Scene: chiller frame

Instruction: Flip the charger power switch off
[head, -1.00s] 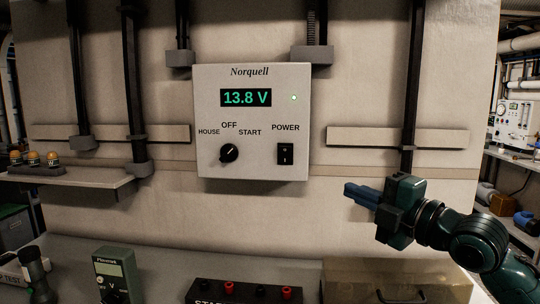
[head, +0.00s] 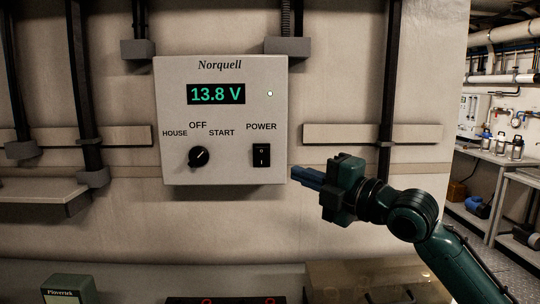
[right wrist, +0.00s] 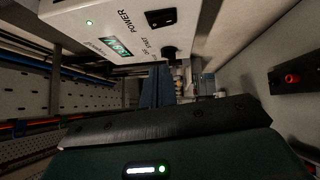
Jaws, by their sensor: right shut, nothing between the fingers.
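The charger (head: 221,75) is a pale grey wall box marked Norquell. Its display reads 13.8 V in green and a small green light is lit. The black POWER rocker switch (head: 261,156) is at the lower right of its face; it also shows in the right wrist view (right wrist: 161,17). A black rotary knob (head: 199,156) sits left of the switch. My right gripper (head: 294,174) is shut and empty, its blue fingers pointing left, just right of the switch and slightly lower, apparently not touching it. In the right wrist view its fingers (right wrist: 157,88) point toward the box. My left gripper is not in view.
Black conduits and a pale rail (head: 345,133) run along the wall. A small shelf (head: 40,190) juts out at the left. A green Plovertek box (head: 68,287) stands on the bench below. The wall under the charger is clear.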

